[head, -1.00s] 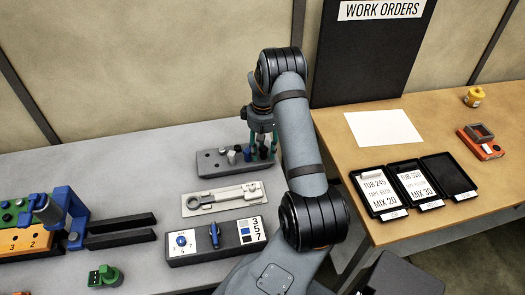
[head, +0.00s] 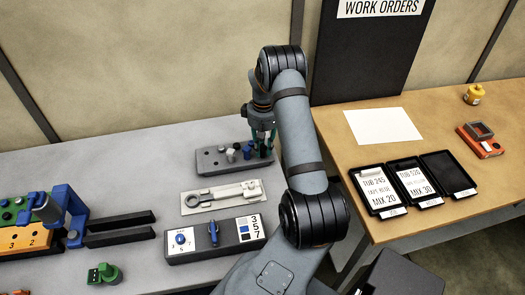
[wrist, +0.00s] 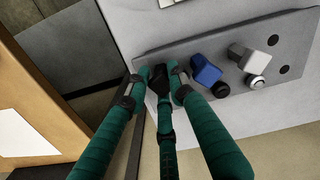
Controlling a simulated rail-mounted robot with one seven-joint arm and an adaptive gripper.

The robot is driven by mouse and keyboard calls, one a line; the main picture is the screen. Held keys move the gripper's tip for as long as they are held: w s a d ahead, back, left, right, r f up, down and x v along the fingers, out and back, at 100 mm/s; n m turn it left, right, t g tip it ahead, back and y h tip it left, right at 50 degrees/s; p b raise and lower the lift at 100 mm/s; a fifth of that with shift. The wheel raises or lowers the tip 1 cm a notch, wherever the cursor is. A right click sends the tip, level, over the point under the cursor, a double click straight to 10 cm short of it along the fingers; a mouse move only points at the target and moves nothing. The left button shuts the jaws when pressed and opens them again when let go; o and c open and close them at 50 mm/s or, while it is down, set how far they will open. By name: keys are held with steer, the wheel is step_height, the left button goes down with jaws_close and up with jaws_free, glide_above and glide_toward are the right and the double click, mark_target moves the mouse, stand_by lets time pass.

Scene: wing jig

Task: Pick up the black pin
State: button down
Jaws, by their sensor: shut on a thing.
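My gripper (wrist: 158,82) has green fingers with dark tips and is shut on the black pin (wrist: 158,74), which shows only as a small dark shape between the fingertips. In the head view my gripper (head: 263,137) is over the right end of the grey pin block (head: 212,166). The fingers hide most of the black pin, and I cannot tell whether it is still seated in the block. A blue pin (wrist: 206,72) and a light grey pin (wrist: 250,61) stand in the block beside my gripper.
A pale tray with a wrench-shaped part (head: 222,197) lies in front of the block, and a dial panel (head: 213,238) is nearer. A blue, green and orange fixture (head: 30,215) stands at left. Black trays (head: 380,192) lie on the wooden table at right.

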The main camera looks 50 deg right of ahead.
mark_target(263, 146)
steer(key=shift+r+b, duration=0.3)
steer(key=shift+r, duration=0.2)
step_height(263, 146, up, 2)
steer(key=shift+r+b, duration=0.25)
steer(key=shift+b, duration=0.35)
steer(key=s+a+r+b, duration=0.4)
steer(key=s+a+r, duration=0.3)
steer(key=s, duration=0.2)
steer(key=shift+a+r, duration=0.2)
steer(key=shift+r, duration=0.05)
